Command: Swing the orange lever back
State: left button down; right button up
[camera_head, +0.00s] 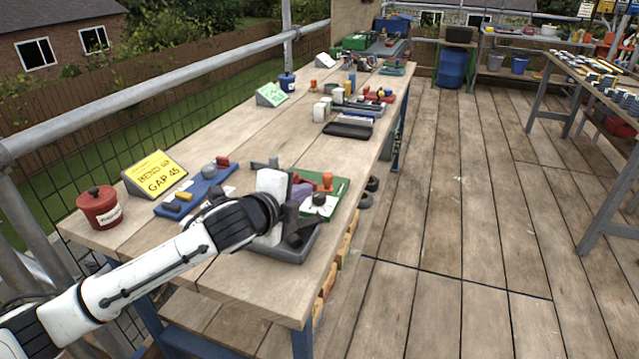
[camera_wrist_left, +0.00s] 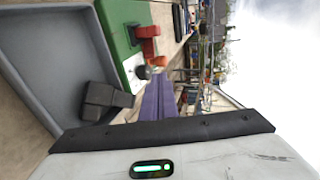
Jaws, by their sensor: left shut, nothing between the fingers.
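The orange lever (camera_head: 327,181) stands upright on a green board (camera_head: 341,193) on the near workbench. A dark round knob on a white plate (camera_wrist_left: 132,66) sits close by. My arm and gripper body hide part of the board. My right gripper is out of view.
A grey tray (camera_head: 272,251) with a black block (camera_wrist_left: 105,98) lies in front of the board. A blue board (camera_head: 205,191), a yellow sign (camera_head: 160,173) and a red pot (camera_head: 99,206) stand to the left. Other items line the bench behind. The deck at right is open.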

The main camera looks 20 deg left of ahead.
pick_arm(q)
send_near(325, 180)
jog(key=x, duration=0.4)
jog(key=shift+w+d+f+b, duration=0.15)
jog(key=shift+w+f+b, duration=0.05)
jog(key=shift+w+b, duration=0.15)
jog(key=shift+w+f, duration=0.25)
jog(key=shift+w, duration=0.35)
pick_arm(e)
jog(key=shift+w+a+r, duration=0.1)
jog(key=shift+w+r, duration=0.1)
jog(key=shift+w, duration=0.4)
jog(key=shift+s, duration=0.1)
